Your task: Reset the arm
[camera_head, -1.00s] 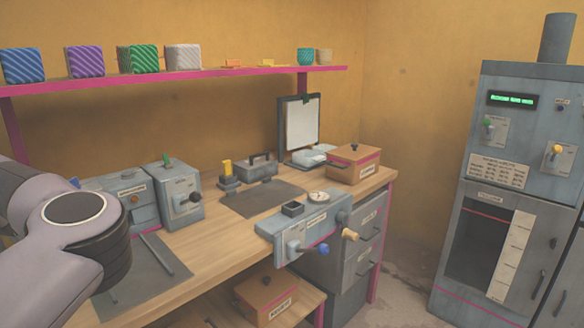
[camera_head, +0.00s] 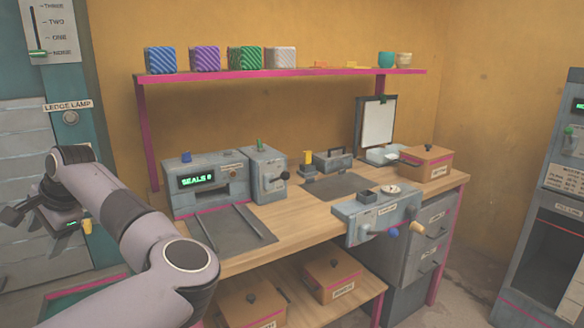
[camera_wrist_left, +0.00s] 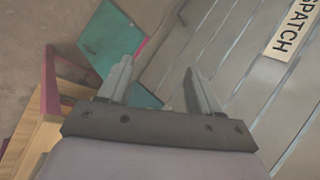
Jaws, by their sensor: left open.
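My left arm reaches in from the bottom of the head view and bends to the left. Its gripper (camera_head: 16,208) is dark and small there, in front of the grey slatted front at the far left. In the left wrist view my left gripper (camera_wrist_left: 160,82) shows two grey fingers spread apart with nothing between them. Beyond the fingers are the grey slatted panel (camera_wrist_left: 230,60), a sign reading "SPATCH" (camera_wrist_left: 288,28) with its start cut off, and a teal panel (camera_wrist_left: 112,42). My right gripper is not in view.
The wooden bench (camera_head: 300,222) carries a machine with a "SEALS" display (camera_head: 197,180), a grey lever box (camera_head: 264,175) and a lidded box (camera_head: 425,162). A pink shelf (camera_head: 290,75) holds several patterned cubes. A tall grey cabinet (camera_head: 540,240) stands right.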

